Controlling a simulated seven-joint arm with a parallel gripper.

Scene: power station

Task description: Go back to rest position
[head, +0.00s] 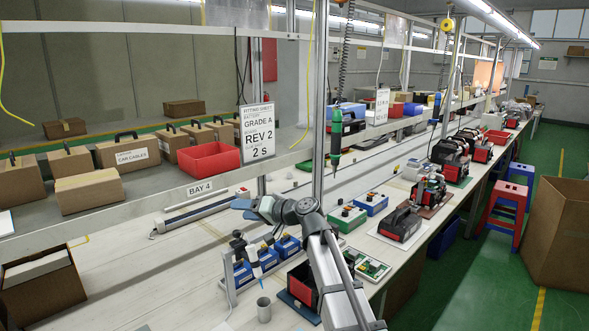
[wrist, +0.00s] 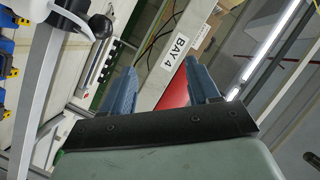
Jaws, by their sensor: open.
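My gripper (head: 243,208) is raised above the bench near the middle of the head view, at the end of my grey arm. It points left towards the shelf marked BAY 4. In the wrist view its two blue fingers (wrist: 162,88) stand apart with nothing between them. The BAY 4 label (wrist: 181,47) and part of a red bin (wrist: 174,95) show beyond the fingers.
Blue battery blocks (head: 287,246) and a small grey cup (head: 263,309) stand on the bench (head: 190,262) below my gripper. A red bin (head: 209,161) and cardboard boxes (head: 128,151) sit on the shelf. A screwdriver (head: 336,130) hangs nearby from a coiled cord.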

